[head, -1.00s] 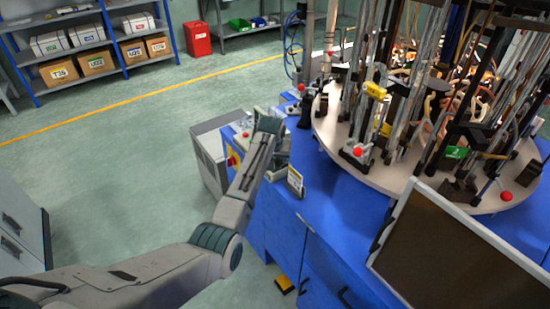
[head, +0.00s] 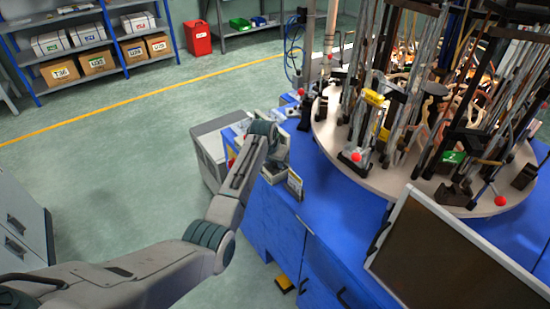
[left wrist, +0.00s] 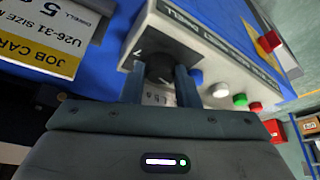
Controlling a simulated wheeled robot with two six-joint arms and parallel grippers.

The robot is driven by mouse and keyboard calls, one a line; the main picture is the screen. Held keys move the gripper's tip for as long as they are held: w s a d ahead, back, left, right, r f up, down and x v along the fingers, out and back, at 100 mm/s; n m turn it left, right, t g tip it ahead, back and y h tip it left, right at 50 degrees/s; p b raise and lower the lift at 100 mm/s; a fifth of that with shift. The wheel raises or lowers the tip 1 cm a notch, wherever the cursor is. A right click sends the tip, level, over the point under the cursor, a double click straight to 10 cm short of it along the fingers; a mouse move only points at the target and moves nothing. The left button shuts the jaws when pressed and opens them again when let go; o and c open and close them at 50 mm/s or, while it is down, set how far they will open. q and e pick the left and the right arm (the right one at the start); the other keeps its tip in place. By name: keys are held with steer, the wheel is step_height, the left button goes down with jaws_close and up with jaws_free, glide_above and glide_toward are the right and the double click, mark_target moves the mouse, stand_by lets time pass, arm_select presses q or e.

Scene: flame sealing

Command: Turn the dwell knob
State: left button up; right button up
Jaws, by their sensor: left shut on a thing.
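The black dwell knob (left wrist: 158,68) shows in the left wrist view on the pale sloped face of a control box (left wrist: 205,42). The fingers of my left gripper (left wrist: 160,82) are on both sides of the knob and shut on it. The knob's lower part and some of the markings near it are partly hidden by the fingers. In the head view my left wrist (head: 264,130) hangs over the box at the blue bench, and the knob is hidden there. My right gripper is in neither view.
A green button (left wrist: 240,99) and a red button (left wrist: 256,107) sit beside the knob, with a red switch (left wrist: 269,41) further along. A job card (left wrist: 45,30) stands close by. A loaded round table (head: 335,142) and a dark monitor (head: 450,255) are to the right.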

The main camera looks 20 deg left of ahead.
arm_select(q)
steer(key=m+h, duration=0.1)
steer(key=m, duration=0.2)
steer(key=shift+a+g+p, duration=0.1)
steer(key=shift+g+p, duration=0.2)
steer(key=shift+p, duration=0.05)
steer(key=shift+w+a+m+h, duration=0.1)
steer(key=shift+m+h, duration=0.3)
steer(key=shift+m, duration=0.4)
steer(key=shift+m+g+b, duration=0.3)
steer(key=shift+m+b, duration=0.15)
steer(key=shift+m, duration=0.55)
steer(key=m, duration=0.1)
steer(key=m+h+b, duration=0.1)
steer(key=shift+w+a+f+m+g+b, duration=0.1)
steer(key=shift+w+f+m+g+b, duration=0.05)
steer(key=shift+m+g+b, duration=0.2)
steer(key=shift+m+g+h+b, duration=0.3)
steer(key=shift+m+g+b, duration=0.15)
steer(key=shift+m+b, duration=0.55)
steer(key=shift+m+g+b, duration=0.4)
steer(key=shift+m+b, duration=0.25)
steer(key=shift+m, duration=0.4)
